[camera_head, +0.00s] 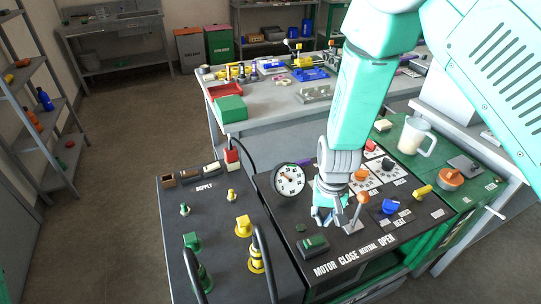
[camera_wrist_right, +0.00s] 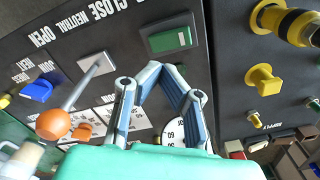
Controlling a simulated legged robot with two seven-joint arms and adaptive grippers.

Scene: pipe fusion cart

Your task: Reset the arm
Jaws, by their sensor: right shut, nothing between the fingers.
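My right gripper (camera_head: 325,214) hangs over the black control panel (camera_head: 290,225), beside the orange-knobbed lever (camera_head: 361,200). In the right wrist view, my right gripper (camera_wrist_right: 168,72) has its fingertips together, with nothing between them. The lever (camera_wrist_right: 56,124) stands to its left in that view, apart from the fingers. The green motor switch (camera_head: 313,243) lies in front of the gripper and also shows in the wrist view (camera_wrist_right: 170,40). A round dial gauge (camera_head: 290,179) stands just left of the gripper. My left gripper is not in view.
A supply panel (camera_head: 225,240) with yellow and green fittings and black curved handles lies left. A blue knob (camera_head: 390,206) and a yellow knob (camera_head: 423,191) sit right of the lever. A pitcher (camera_head: 416,137) stands behind right. A workbench (camera_head: 270,122) with a green box is behind; open floor lies left.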

